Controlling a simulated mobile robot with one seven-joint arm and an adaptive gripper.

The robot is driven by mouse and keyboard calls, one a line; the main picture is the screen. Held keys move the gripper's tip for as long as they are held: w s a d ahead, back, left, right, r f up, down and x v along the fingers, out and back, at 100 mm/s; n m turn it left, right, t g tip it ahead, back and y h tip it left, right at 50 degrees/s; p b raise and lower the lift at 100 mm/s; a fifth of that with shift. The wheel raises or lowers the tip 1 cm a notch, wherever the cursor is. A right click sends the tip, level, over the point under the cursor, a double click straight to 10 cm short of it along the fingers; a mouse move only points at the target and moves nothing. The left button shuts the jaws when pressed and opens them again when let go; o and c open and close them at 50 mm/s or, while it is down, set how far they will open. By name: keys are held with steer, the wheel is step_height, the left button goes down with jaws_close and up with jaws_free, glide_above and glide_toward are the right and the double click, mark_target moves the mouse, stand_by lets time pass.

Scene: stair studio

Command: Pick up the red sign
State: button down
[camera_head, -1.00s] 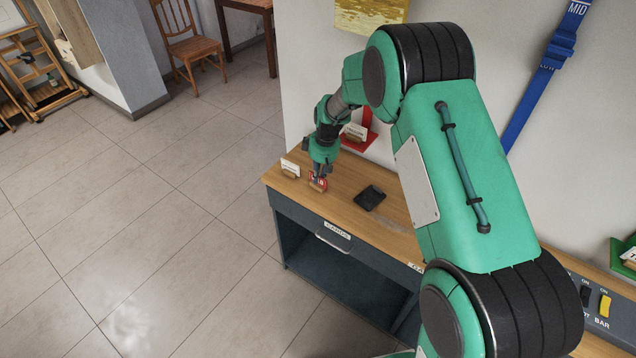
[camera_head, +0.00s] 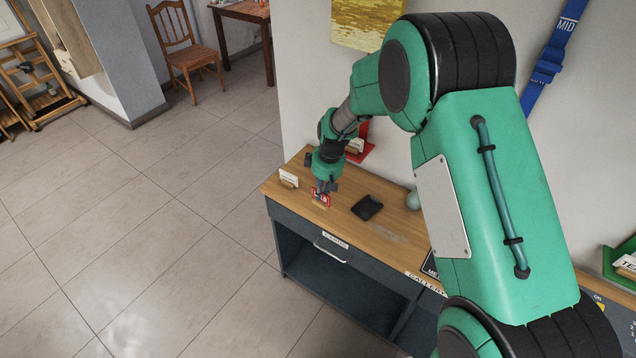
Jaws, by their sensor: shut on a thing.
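The red sign (camera_head: 321,199) is a small red card with white lettering, low over the left part of the wooden cabinet top (camera_head: 385,236). My gripper (camera_head: 322,189) points down from above and is shut on the sign's upper part. A small wooden block shows just at or under the sign's lower edge. I cannot tell whether the sign is clear of the block or the top.
A white card in a wooden holder (camera_head: 288,178) stands just left of the sign. A black tray (camera_head: 367,207) lies to the right, with a pale round object (camera_head: 413,200) beyond it. A red wall shelf (camera_head: 362,150) is behind my gripper.

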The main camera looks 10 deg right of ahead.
steer(key=s+p, duration=0.1)
steer(key=s, duration=0.8)
steer(key=shift+d+r, duration=0.4)
